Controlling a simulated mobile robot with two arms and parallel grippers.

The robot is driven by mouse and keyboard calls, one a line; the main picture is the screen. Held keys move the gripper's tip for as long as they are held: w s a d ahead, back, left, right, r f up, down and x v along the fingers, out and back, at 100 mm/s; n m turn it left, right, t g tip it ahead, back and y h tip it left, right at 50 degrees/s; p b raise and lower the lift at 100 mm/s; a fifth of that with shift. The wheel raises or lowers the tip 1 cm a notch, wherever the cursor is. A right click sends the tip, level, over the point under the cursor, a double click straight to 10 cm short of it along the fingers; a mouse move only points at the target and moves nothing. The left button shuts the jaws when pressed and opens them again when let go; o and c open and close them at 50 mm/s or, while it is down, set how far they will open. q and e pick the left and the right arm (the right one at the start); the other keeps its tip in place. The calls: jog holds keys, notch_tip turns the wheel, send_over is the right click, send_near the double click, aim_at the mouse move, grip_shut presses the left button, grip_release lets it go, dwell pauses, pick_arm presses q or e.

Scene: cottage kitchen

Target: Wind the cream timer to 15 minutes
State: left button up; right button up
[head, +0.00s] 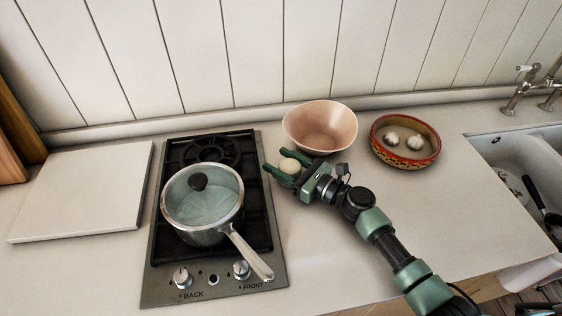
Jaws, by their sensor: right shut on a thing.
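The cream timer (290,166) is a small round thing on the counter, just right of the hob and in front of the pink bowl. My right gripper (283,164) is shut on it, with a green finger on either side. The gripper hides part of the timer, and no dial marks can be read at this size. My left gripper is not in view.
A lidded saucepan (188,222) stands on the two-burner hob (163,281), its handle pointing to the front right. The pink bowl (335,123) and a red patterned dish (432,155) holding garlic bulbs stand behind my right arm. A white board (85,190) lies left. The sink (500,150) is far right.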

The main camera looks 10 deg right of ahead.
aim_at(299, 174)
jog(key=shift+r+m+t+h+p, duration=0.1)
jog(key=shift+m+t+h+p, duration=0.3)
jog(key=shift+d, duration=0.1)
jog(key=o, duration=1.4)
jog(key=b+v, duration=0.1)
jog(key=v, duration=0.6)
jog(key=shift+s+d+b, duration=0.2)
jog(key=shift+s+b, duration=0.1)
jog(key=shift+b, duration=0.1)
